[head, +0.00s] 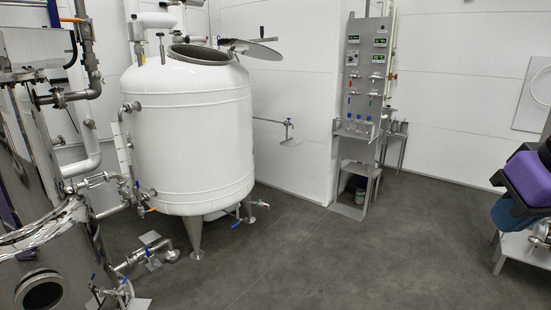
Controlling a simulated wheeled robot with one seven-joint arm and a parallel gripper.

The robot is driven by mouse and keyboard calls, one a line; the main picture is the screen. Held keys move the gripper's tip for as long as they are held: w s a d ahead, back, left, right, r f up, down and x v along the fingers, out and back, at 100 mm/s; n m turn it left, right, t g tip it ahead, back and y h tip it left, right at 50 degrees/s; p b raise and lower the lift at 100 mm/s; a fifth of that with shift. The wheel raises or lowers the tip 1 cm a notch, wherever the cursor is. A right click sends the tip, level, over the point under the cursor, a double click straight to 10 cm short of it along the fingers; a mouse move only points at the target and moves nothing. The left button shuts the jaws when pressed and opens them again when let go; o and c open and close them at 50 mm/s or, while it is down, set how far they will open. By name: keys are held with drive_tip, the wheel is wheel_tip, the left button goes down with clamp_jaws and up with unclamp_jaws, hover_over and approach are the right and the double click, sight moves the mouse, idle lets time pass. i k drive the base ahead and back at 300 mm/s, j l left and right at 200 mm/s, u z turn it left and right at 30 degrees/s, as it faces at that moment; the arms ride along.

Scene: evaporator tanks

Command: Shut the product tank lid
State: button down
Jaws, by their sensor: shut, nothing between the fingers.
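A large white tank (190,130) stands on metal legs at the left of centre; I take it as the product tank. The round opening (200,54) in its top is uncovered, with a metal rim around it. A flat round metal lid (258,50) is swung out to the right of the opening, reaching past the tank's right edge. A thin arm or handle (262,34) shows above the lid. How the lid joins the tank is too small to tell. My gripper is not in view.
Shiny steel vessels and pipes (60,225) crowd the left. A grey control panel (366,75) with a shelf of bottles stands against the back wall. A purple container (528,178) and blue one are at the right edge. The grey floor (350,250) in the middle is clear.

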sight(251, 45)
drive_tip(key=i, duration=2.15)
